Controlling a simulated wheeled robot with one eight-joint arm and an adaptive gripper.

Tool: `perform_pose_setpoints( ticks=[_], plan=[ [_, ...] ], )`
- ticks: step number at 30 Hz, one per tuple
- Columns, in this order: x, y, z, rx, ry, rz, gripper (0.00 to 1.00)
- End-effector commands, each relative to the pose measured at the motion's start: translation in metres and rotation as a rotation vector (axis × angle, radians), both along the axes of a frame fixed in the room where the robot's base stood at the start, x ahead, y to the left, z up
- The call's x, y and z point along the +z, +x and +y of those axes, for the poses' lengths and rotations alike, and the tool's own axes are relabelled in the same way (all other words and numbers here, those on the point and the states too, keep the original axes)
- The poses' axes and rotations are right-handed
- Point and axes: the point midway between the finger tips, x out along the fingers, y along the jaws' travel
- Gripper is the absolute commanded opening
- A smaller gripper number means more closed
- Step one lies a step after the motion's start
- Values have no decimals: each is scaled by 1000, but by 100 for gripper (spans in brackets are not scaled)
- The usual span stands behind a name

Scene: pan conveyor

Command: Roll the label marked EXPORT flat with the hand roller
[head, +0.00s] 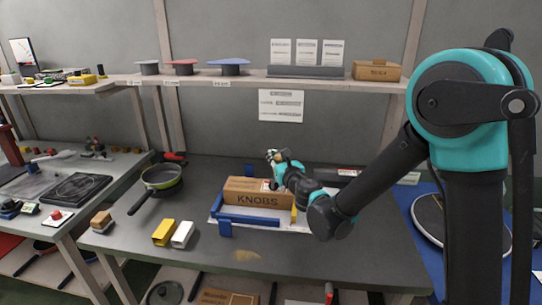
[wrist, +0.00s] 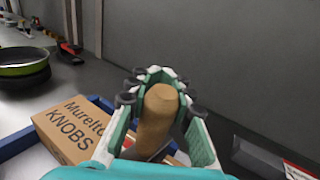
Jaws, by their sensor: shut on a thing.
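My gripper (head: 283,164) is over the back right part of a cardboard box marked KNOBS (head: 250,198). In the wrist view my gripper (wrist: 160,88) is shut on an upright wooden handle (wrist: 157,118), which looks like that of the hand roller. Its lower end is hidden by the gripper. The box also shows in the wrist view (wrist: 75,127), beside and below the fingers. A small white patch lies by the gripper on the box, but I cannot read EXPORT on it. I cannot tell whether the roller touches the box.
The box sits in a blue corner frame (head: 245,219) on the grey bench. A green pan (head: 161,177), a yellow block (head: 163,232) and a white block (head: 182,235) stand to the left. A dark bar-shaped thing (wrist: 262,158) lies right of the gripper. The bench front is mostly clear.

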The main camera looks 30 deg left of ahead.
Motion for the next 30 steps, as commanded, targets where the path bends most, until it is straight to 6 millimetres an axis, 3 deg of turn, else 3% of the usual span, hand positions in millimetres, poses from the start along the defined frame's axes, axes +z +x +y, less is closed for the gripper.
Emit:
perform_pose_setpoints(
  ticks=[12,30],
  plan=[
    [-1,4,-12,-4,-1,-1,0],
    [1,-2,8,-2,0,0,0]
  ],
)
